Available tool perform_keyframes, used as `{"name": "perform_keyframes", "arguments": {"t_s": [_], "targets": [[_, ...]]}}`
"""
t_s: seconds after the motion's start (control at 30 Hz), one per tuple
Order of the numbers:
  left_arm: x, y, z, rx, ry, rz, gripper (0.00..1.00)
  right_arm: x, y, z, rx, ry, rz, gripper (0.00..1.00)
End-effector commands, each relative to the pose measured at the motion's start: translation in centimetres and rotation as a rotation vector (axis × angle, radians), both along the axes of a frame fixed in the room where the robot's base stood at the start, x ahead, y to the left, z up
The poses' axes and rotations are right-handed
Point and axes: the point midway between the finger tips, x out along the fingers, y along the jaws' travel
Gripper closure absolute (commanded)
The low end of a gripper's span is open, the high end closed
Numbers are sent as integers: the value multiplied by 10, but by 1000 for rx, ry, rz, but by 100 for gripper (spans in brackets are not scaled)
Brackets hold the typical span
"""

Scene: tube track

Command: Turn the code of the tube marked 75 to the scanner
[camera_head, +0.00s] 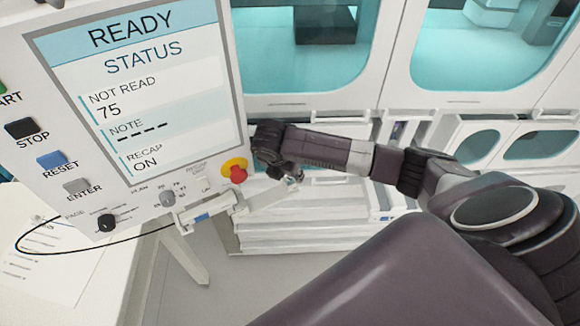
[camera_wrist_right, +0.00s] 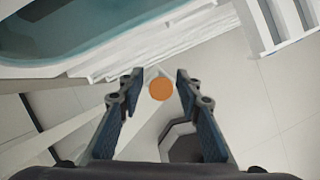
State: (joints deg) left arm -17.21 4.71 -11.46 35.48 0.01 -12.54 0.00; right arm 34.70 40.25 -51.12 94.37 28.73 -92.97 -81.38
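The display panel (camera_head: 150,90) in the head view reads READY, NOT READ 75, NOTE with dashes, and RECAP ON. My right gripper (camera_wrist_right: 158,84) is open, its two fingers spread apart in the wrist view. A round orange disc (camera_wrist_right: 161,89), possibly a cap seen end-on, appears between the fingertips; I cannot tell its distance or whether it belongs to a tube. In the head view, my right arm reaches left to just beside the panel's lower right. No number 75 on a tube, no code and no clearly identifiable scanner shows. My left gripper is not in view.
A red knob on a yellow base (camera_head: 235,170) sits on the panel's lower right corner. A white bracket with a blue part (camera_head: 203,215) projects below it. A paper (camera_head: 50,260) lies on the white table at left. White cabinets with teal windows (camera_head: 300,45) stand behind.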

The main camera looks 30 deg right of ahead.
Motion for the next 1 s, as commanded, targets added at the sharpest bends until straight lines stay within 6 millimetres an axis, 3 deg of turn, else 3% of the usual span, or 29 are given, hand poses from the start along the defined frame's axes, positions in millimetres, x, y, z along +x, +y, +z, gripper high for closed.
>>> {"name": "perform_keyframes", "arguments": {"t_s": [0.17,0.4,0.6,1.0], "targets": [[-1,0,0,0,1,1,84,1,0,19,1,-4,-1,68],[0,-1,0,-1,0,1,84,2,0,66,0,-4,0,68],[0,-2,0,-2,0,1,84,1,0,93,-1,-2,-1,68],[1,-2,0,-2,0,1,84,0,0,99,0,0,-1,65]]}}
